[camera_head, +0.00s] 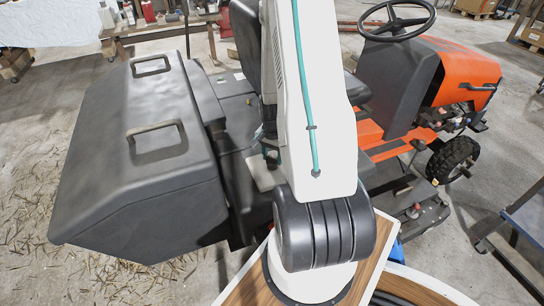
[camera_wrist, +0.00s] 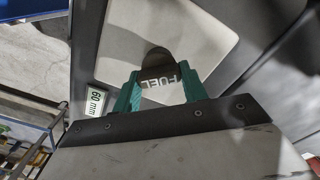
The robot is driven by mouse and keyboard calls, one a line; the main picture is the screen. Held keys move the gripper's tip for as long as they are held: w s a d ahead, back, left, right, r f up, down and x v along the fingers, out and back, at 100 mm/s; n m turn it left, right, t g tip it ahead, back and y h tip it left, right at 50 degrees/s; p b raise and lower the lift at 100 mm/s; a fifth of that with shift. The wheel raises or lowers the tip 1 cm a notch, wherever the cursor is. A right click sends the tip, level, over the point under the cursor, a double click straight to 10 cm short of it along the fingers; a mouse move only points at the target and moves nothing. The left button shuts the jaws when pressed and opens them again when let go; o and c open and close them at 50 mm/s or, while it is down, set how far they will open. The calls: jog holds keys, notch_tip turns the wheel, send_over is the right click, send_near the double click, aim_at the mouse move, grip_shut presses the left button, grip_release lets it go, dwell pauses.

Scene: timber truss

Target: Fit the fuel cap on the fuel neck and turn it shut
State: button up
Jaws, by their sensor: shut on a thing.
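In the wrist view, my gripper (camera_wrist: 161,75) has its two teal fingers closed on the sides of a dark cap, the fuel cap (camera_wrist: 158,88), marked FUEL in pale letters. A dark rounded part shows just beyond the lettering, against a pale flat panel (camera_wrist: 120,35). The fuel neck cannot be made out, and I cannot tell whether the cap touches it. In the head view, my white arm covers the middle of the scene and largely hides my gripper and the cap. A bit of the pale panel (camera_head: 263,174) shows left of the arm.
An orange ride-on mower (camera_head: 462,72) with a steering wheel (camera_head: 396,18) stands on the right. Its large dark grass box (camera_head: 105,135) fills the left. A blue-framed bench (camera_head: 527,222) stands at the far right. Open concrete floor (camera_head: 30,150) lies left of the box, with straw scattered there.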

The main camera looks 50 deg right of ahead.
aim_at(273, 156)
jog(key=m, duration=0.4)
jog(key=o, duration=1.8)
jog(key=shift+r, duration=3)
